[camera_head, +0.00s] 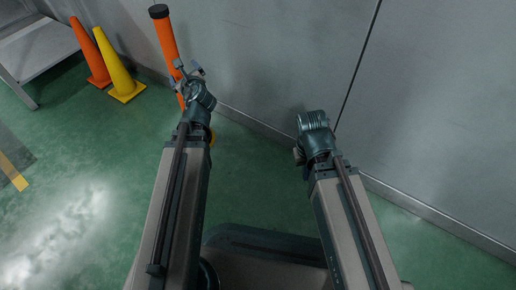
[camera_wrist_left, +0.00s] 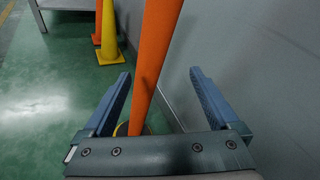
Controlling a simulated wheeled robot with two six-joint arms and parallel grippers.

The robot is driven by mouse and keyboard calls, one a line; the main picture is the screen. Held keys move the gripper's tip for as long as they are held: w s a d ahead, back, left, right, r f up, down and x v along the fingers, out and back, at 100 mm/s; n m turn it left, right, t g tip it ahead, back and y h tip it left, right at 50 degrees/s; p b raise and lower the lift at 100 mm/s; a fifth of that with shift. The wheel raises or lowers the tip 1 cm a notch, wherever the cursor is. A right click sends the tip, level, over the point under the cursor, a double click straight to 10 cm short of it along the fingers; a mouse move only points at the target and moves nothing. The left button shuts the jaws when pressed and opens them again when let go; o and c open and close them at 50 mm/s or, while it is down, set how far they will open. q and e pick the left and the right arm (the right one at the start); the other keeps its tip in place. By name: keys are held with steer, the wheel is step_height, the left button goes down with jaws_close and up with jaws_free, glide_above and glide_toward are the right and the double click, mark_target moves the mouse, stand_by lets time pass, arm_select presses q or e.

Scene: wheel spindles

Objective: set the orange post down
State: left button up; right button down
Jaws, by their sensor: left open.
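The orange post (camera_head: 167,38) has a black cap and rises beside the grey wall in the head view. In the left wrist view the post (camera_wrist_left: 156,45) runs down between the spread fingers of my left gripper (camera_wrist_left: 160,74), with a gap visible on both sides. Its foot is near a yellow piece (camera_wrist_left: 123,129) on the floor, partly hidden by the gripper body. In the head view my left gripper (camera_head: 188,68) is at the post and open. My right gripper (camera_head: 314,120) is near the wall, away from the post; its fingers cannot be made out.
An orange cone (camera_head: 91,55) and a yellow cone (camera_head: 118,78) stand left of the post. A grey table (camera_head: 38,45) is at the far left. The grey wall (camera_head: 270,60) closes off the back and right. Green floor (camera_head: 80,150) is clear at the left.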

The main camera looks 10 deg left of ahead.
arm_select(q)
steer(key=s+d+f+n+g+h, duration=0.2)
steer(key=s+d+f+n+g, duration=0.15)
steer(key=d+f+n, duration=0.45)
steer(key=s+d+f+n+g+h, duration=0.25)
steer(key=s+d+f+n, duration=0.2)
steer(key=d, duration=0.45)
steer(key=s+d+f+n+g+h, duration=0.3)
steer(key=s+d+n+g, duration=0.3)
steer(key=s+d, duration=0.6)
steer(key=shift+s+d+f+n, duration=0.15)
steer(key=shift+d+f+n, duration=0.1)
steer(key=shift+d+n, duration=0.95)
steer(key=shift+r, duration=0.1)
step_height(320, 180, up, 57)
steer(key=p, duration=5.7)
steer(key=shift+s, duration=0.1)
